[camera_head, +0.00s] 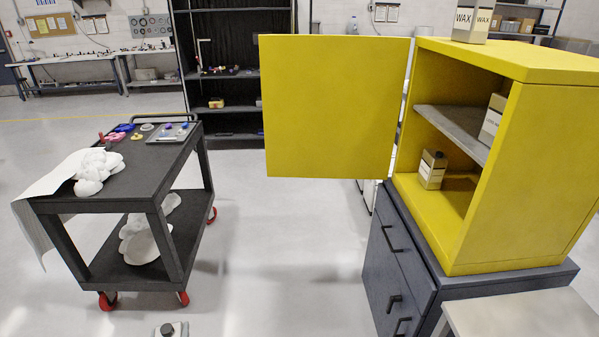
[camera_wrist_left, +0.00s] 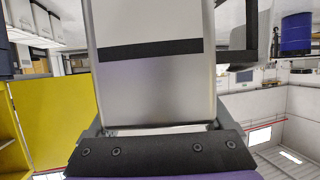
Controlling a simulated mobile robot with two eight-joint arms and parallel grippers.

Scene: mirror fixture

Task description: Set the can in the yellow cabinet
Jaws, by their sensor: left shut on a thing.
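The can (camera_wrist_left: 155,80) fills the middle of the left wrist view, a silver and white metal container with a black stripe. My left gripper (camera_wrist_left: 158,128) is shut on it, with a finger at each side of its edge. In the head view only the top of the can (camera_head: 176,331) with a dark cap shows at the bottom edge. The yellow cabinet (camera_head: 522,170) stands at the right on a dark drawer unit, well away from the can. Its door (camera_head: 335,105) is swung open to the left. My right gripper is not in view.
Inside the cabinet, one can (camera_head: 432,171) stands on the floor and another (camera_head: 492,120) on the grey shelf (camera_head: 455,130). A wax can (camera_head: 472,20) stands on top. A black cart (camera_head: 130,185) stands left. The floor between cart and drawer unit (camera_head: 405,265) is clear.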

